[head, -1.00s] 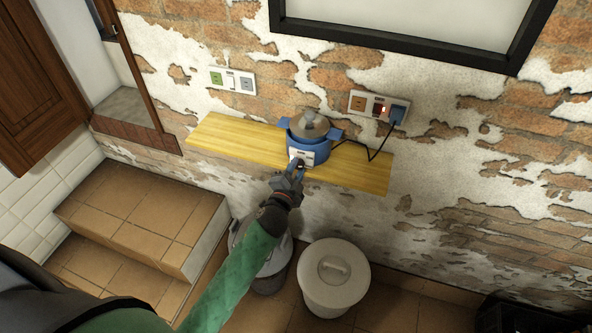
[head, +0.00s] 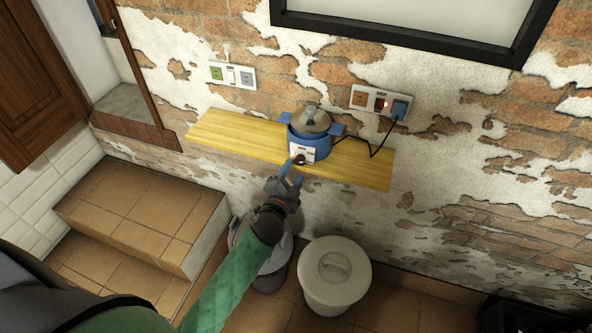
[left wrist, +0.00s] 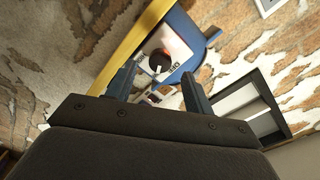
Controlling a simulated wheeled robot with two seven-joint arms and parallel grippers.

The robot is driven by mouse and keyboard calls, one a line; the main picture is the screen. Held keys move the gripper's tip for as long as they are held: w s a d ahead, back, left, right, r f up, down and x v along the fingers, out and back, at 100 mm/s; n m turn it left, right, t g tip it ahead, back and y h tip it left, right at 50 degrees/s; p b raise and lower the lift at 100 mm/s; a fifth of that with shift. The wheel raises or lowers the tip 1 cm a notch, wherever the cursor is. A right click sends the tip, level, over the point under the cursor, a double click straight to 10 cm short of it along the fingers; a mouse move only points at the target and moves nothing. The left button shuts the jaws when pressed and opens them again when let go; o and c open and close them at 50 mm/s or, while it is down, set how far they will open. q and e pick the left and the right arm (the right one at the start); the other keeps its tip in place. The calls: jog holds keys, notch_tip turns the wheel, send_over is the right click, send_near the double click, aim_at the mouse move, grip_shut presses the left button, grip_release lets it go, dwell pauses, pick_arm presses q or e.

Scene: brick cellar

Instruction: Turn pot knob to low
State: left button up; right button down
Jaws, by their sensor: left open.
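A blue pot (head: 308,136) with a grey lid stands on a yellow wooden shelf (head: 220,134) against the wall. Its white front panel carries a dark round knob (head: 299,159), which also shows in the left wrist view (left wrist: 159,61) with a white pointer mark. My left gripper (head: 293,178) is just below and in front of the pot. In the left wrist view its two fingers (left wrist: 158,84) are spread, with the knob a little beyond the tips and nothing held between them. The panel's lettering is too small to read fully. My right gripper is not in view.
A black cord runs from the pot to a blue plug in the right wall socket (head: 381,102). Another switch plate (head: 232,76) is on the left. A white lidded bin (head: 335,297) stands below the shelf. Tiled steps (head: 140,215) are at left.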

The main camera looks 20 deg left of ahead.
pick_arm(q)
jog(key=shift+s+b, duration=0.65)
jog(key=shift+s, duration=1.45)
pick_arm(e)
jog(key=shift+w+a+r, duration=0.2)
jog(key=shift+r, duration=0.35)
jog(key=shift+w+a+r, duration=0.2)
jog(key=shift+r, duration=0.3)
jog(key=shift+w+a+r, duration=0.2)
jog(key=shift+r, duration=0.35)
pick_arm(q)
jog(key=s+a+f+n+g, duration=0.1)
jog(key=s+f+n+g, duration=0.15)
jog(key=f, duration=0.95)
jog(key=s+a+f+n+g+y, duration=0.1)
jog(key=s+f+n+g, duration=0.2)
jog(key=f, duration=0.9)
jog(key=s+a+f+n+g, duration=0.1)
jog(key=s+f+n+g, duration=0.2)
jog(key=f, duration=1)
jog(key=s+d+f+n+g, duration=0.1)
jog(key=s+d+f+g, duration=0.2)
jog(key=s+f, duration=1.9)
jog(key=shift+s+d+f+n+g+h, duration=0.15)
jog(key=shift+s+f+n+g+h, duration=0.4)
jog(key=shift+g, duration=1.8)
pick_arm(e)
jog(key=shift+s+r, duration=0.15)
